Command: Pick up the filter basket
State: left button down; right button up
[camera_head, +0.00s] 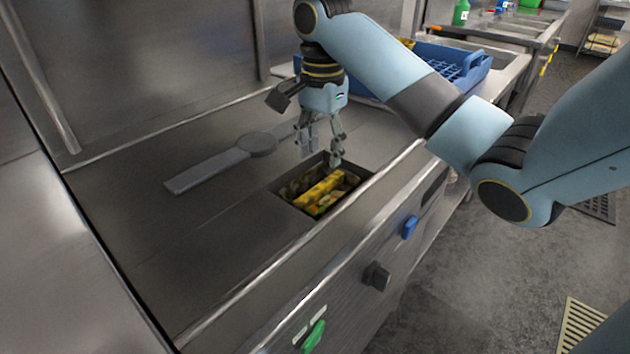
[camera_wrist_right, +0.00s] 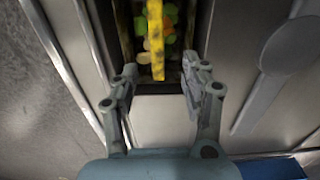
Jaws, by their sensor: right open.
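The filter basket (camera_head: 300,186) sits down in a rectangular opening in the steel counter. A yellow bar (camera_head: 322,188) runs lengthwise across it, with green and orange bits showing below. In the right wrist view the yellow bar (camera_wrist_right: 156,40) points down the picture, with the basket's dark wall (camera_wrist_right: 124,36) beside it. My right gripper (camera_head: 321,156) is open and empty, fingers downward, above the far end of the opening. In the right wrist view the open fingers (camera_wrist_right: 158,84) stand on either side of the bar's near end, with no contact visible. My left gripper is not in view.
A flat grey long-handled tool (camera_head: 205,170) with a round end lies on the counter left of the opening. A blue rack (camera_head: 445,62) stands behind my right arm. Knobs (camera_head: 376,275) line the counter's front. The near left counter is bare.

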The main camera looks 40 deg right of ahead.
aim_at(320, 186)
notch_tip(320, 186, down, 3)
jog(key=shift+f, duration=0.1)
jog(key=f, duration=0.3)
jog(key=f+b, duration=0.1)
jog(key=shift+s+a+f, duration=0.3)
jog(key=shift+a, duration=0.1)
jog(key=shift+f, duration=0.55)
jog(key=shift+c, duration=0.6)
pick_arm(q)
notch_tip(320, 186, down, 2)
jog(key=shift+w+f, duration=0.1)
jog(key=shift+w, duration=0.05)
pick_arm(e)
grip_shut()
